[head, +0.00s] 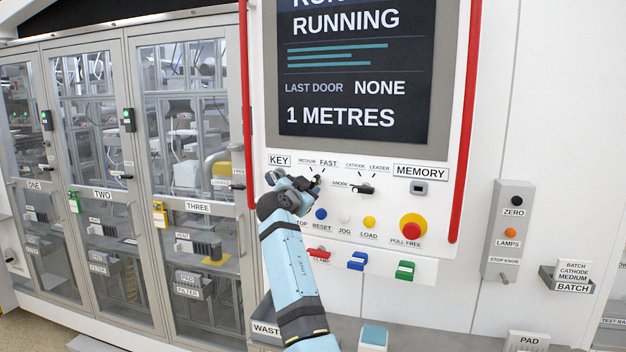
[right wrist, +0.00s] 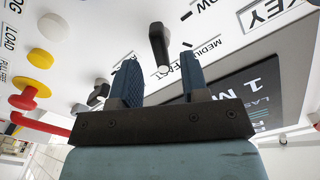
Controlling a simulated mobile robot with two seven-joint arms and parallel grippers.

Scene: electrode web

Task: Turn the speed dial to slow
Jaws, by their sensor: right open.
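The speed dial (head: 317,181) is a black knob on the white control panel, under the MEDIUM and FAST labels. In the right wrist view the dial (right wrist: 159,46) stands between and just beyond my two blue fingertips, with a gap on each side. My right gripper (head: 301,186) is open at the dial and hides part of it and the SLOW label in the head view. In the right wrist view the open gripper (right wrist: 160,72) holds nothing. Which mark the dial points at is hard to tell. My left gripper is not in view.
A second black selector (head: 366,189) sits to the right. Below are a blue button (head: 321,214), a yellow button (head: 369,222) and a red pull knob (head: 412,228). The screen (head: 355,75) reads RUNNING. Red rails (head: 246,70) flank the panel.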

